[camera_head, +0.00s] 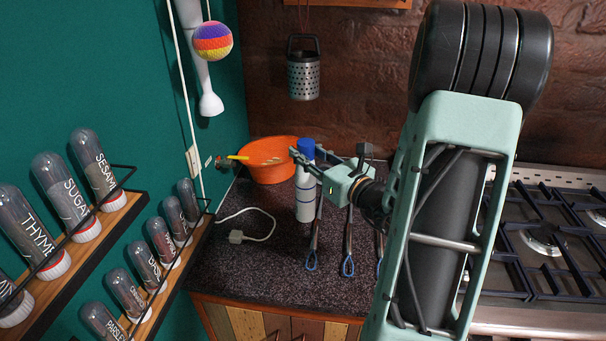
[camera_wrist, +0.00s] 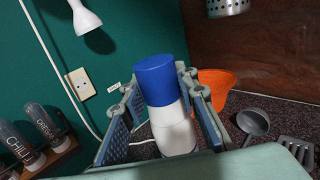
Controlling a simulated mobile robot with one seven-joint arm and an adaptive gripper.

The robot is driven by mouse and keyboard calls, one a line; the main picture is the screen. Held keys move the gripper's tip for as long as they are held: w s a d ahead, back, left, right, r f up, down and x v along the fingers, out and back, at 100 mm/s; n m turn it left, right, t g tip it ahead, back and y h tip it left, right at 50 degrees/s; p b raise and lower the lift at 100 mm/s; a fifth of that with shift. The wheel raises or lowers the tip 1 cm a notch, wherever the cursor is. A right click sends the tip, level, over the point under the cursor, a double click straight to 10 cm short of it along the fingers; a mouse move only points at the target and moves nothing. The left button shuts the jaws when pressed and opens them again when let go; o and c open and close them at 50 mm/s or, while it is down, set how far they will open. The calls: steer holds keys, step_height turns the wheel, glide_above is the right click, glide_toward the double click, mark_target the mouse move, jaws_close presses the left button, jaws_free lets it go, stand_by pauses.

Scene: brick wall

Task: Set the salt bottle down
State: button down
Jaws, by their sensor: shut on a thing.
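The salt bottle (camera_head: 305,196) is white with a blue cap and stands upright at the left part of the dark speckled counter (camera_head: 262,275). My gripper (camera_head: 300,160) reaches in from the right and is shut on the bottle's upper part, around the cap and neck. In the wrist view the bottle (camera_wrist: 172,118) sits between the two blue-padded fingers (camera_wrist: 165,112). Its base looks on or very close to the counter; I cannot tell if it touches. The wrist view hides the base.
An orange bowl (camera_head: 270,172) stands behind the bottle. A white cable with a plug (camera_head: 237,237) lies to its left. Utensils with blue loops (camera_head: 348,264) lie close on the right. Spice racks (camera_head: 150,235) line the left wall, and a gas stove (camera_head: 550,240) is at the right. The counter's front is clear.

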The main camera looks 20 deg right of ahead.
mark_target(306, 185)
steer(key=shift+w+f+b, duration=0.35)
steer(key=shift+w+f, duration=0.3)
steer(key=shift+f, duration=0.15)
steer(key=shift+w+f+b, duration=0.15)
steer(key=shift+f+b, duration=0.35)
steer(key=shift+f, duration=0.35)
steer(key=shift+w+f+b, duration=0.1)
steer(key=shift+f+b, duration=0.4)
steer(key=shift+f, duration=0.3)
steer(key=shift+f, duration=0.2)
steer(key=c, duration=1.5)
jaws_free()
